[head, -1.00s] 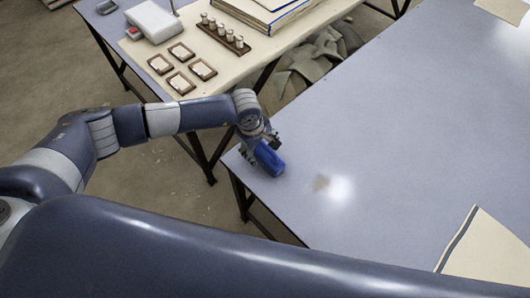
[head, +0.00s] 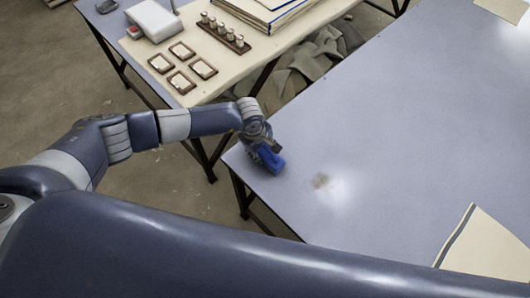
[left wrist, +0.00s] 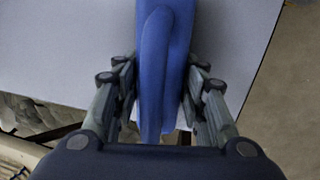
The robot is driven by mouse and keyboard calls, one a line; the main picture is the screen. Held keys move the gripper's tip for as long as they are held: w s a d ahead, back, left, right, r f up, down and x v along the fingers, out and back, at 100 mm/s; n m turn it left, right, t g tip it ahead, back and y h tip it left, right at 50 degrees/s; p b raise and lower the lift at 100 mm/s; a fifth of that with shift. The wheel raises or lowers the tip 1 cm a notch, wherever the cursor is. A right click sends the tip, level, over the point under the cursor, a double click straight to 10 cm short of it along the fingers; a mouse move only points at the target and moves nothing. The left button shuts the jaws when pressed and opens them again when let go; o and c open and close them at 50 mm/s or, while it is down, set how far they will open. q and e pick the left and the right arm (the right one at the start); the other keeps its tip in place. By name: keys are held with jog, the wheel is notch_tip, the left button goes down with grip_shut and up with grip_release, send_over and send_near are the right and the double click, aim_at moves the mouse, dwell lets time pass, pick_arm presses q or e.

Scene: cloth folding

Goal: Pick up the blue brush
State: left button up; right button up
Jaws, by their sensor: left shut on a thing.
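The blue brush (head: 270,158) is at the near left corner of the large grey-blue table (head: 390,150). My left gripper (head: 262,147) is shut on it. In the left wrist view the blue brush (left wrist: 165,70) runs lengthwise between the two fingers of the left gripper (left wrist: 160,92), with a finger against each side. Whether the brush touches the tabletop or hangs just above it, I cannot tell. Its bristles are not clearly visible. My right gripper is not in view.
A second table at the back left holds several small framed cards (head: 183,67), a rack of small bottles (head: 225,34), a white device (head: 153,20) and folders (head: 268,12). Beige cloth (head: 490,255) lies at the right. Crumpled grey cloth (head: 310,65) lies between the tables. Most of the large table is clear.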

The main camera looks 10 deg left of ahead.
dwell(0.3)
pick_arm(q)
jog(key=shift+w+r+b, duration=0.1)
jog(key=shift+r+b, duration=0.4)
jog(key=shift+r, duration=0.35)
jog(key=shift+r+b, duration=0.3)
jog(key=shift+r, duration=0.35)
jog(key=s+a+r+b, duration=0.1)
jog(key=s+a+b, duration=0.1)
jog(key=s, duration=0.5)
jog(key=s+a+r+b, duration=0.1)
jog(key=s+a+b, duration=0.1)
jog(key=s, duration=0.6)
jog(key=shift+s+a, duration=0.25)
jog(key=shift+a, duration=0.05)
jog(key=shift+o, duration=1.3)
jog(key=shift+c, duration=0.3)
